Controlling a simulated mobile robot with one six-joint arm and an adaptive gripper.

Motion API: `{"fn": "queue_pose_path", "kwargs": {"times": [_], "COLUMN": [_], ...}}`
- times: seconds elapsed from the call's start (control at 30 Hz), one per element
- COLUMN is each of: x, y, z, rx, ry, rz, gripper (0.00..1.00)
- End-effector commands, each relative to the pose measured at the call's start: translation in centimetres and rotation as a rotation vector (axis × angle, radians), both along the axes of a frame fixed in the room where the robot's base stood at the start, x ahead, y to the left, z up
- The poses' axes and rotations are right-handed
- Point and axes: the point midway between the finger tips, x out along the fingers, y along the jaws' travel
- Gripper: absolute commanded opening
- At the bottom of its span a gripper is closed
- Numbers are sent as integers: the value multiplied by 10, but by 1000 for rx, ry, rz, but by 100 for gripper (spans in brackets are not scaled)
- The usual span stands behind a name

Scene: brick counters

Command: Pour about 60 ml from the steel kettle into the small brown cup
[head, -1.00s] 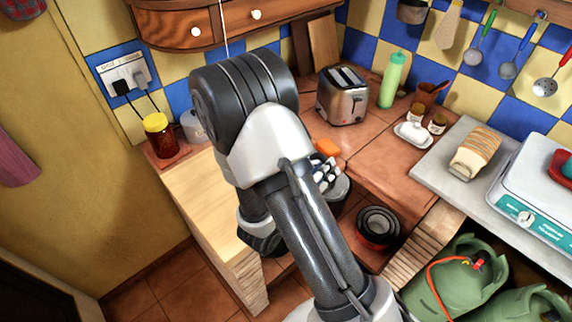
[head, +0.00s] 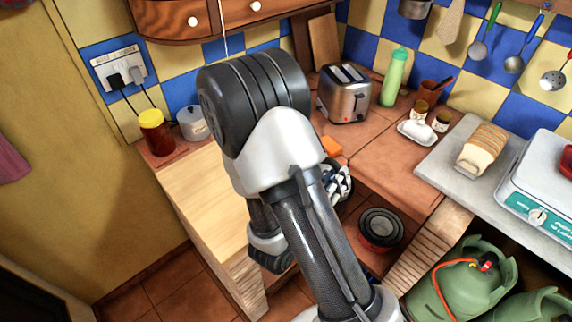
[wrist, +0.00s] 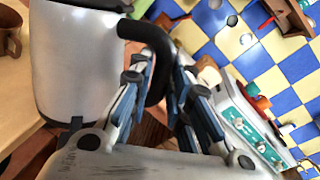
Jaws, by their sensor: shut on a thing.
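The steel kettle (wrist: 80,65) fills the left of the wrist view, with a grey body and a black handle (wrist: 155,50). My gripper (wrist: 160,75) is shut on that handle. The kettle looks close to upright beside the fingers; its spout and any liquid are not visible. A small brown cup (wrist: 10,38) shows partly at the left edge of the wrist view, on a light wooden surface beyond the kettle. In the head view my gripper (head: 340,184) is partly hidden by my arm, and I cannot make out the kettle or this cup there.
A jar with a yellow lid (head: 156,132) and a pale pot (head: 193,123) stand at the left. The visible light wooden counter (head: 205,190) is clear.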

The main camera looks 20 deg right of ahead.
Motion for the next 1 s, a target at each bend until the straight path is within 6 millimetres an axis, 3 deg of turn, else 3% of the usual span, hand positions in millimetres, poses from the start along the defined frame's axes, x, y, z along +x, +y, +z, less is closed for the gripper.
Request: {"fn": "queue_pose_path", "kwargs": {"times": [0.2,0.63,1.0], "x": [-14,-34,-38], "y": [-5,-13,-14], "z": [-7,-47,-54], "rx": [36,131,160], "ry": [-105,-372,-451], "rz": [-2,-1,-1], "gripper": [0,0,0]}}
